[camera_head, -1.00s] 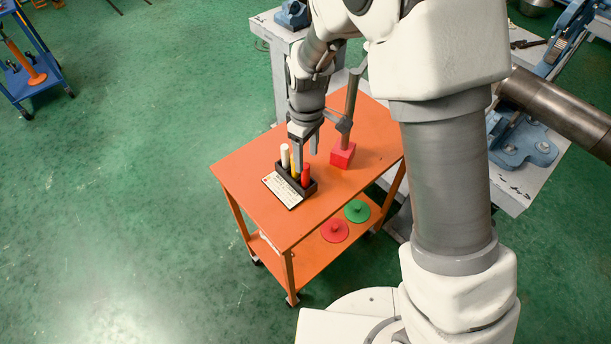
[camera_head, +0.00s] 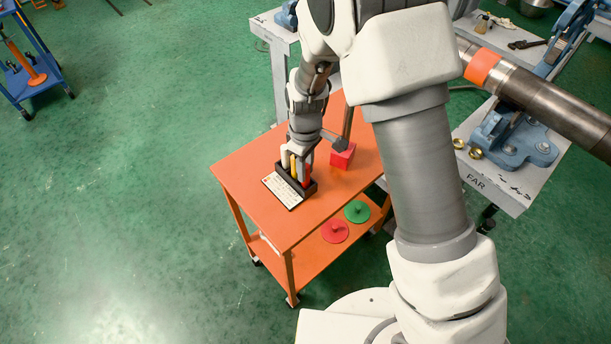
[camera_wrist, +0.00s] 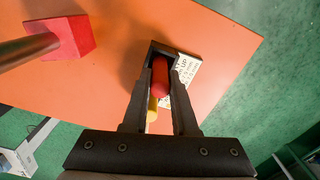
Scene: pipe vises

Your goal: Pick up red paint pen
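The red paint pen (camera_wrist: 160,76) stands in a small black holder (camera_head: 311,190), beside a yellow pen (camera_head: 293,167) and a white pen (camera_head: 284,156). In the head view my gripper (camera_head: 301,172) points down over the holder and partly hides the red pen. In the wrist view my gripper (camera_wrist: 158,88) has one finger on each side of the red pen's upper end, with narrow gaps visible, so it looks open around the pen. The yellow pen (camera_wrist: 152,112) shows just below the red one in that view.
The holder stands on an orange cart (camera_head: 246,185) with a white label card (camera_head: 282,191) in front. A red block with a post (camera_head: 342,156) stands close to the right. Red (camera_head: 334,231) and green (camera_head: 356,211) discs lie on the lower shelf.

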